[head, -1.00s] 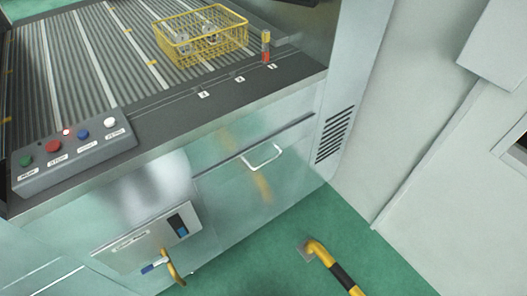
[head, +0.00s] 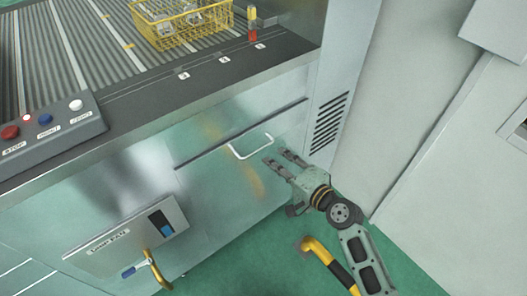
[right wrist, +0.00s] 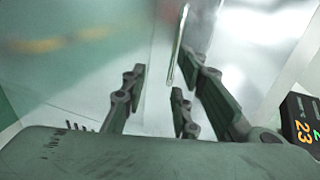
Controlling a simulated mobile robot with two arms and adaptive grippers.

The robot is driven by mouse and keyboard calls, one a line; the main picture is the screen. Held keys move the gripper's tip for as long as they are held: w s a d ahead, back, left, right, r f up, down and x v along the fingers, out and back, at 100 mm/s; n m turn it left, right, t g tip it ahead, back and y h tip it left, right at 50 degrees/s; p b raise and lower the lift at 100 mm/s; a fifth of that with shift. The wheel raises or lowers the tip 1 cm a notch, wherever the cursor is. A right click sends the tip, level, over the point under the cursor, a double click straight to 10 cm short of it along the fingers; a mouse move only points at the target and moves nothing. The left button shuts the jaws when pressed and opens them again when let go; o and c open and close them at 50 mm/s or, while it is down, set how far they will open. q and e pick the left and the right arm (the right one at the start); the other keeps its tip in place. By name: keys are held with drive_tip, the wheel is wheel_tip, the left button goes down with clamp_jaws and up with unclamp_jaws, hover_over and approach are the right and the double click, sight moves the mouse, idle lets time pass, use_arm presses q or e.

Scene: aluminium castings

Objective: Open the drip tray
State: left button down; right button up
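The drip tray front (head: 225,180) is a shiny metal panel low on the machine, below a dark horizontal slot. It looks shut. Its pale bar handle (head: 250,147) stands out near the top. My right gripper (head: 279,159) is just right of the handle in the head view, its two fingers apart and pointing at it. In the right wrist view the gripper (right wrist: 165,94) is open, and the handle (right wrist: 180,45) shows ahead, roughly between the fingers. I cannot tell whether they touch it. My left gripper is out of view.
A yellow wire basket (head: 182,27) with castings stands on the ribbed bed above. A button box (head: 50,128) sits at the left. A box with a yellow lever (head: 157,268) is at the lower left. A yellow-black floor rail (head: 328,262) stands below my right arm.

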sight(262, 147)
drive_tip(key=w+a, duration=0.1)
drive_tip(key=w, duration=0.1)
drive_tip(key=w+a, duration=0.4)
drive_tip(key=shift+w+r, duration=0.1)
drive_tip(key=shift+w, duration=0.1)
drive_tip(key=shift+c, duration=0.3)
drive_tip(key=shift+d, duration=0.1)
clamp_jaws()
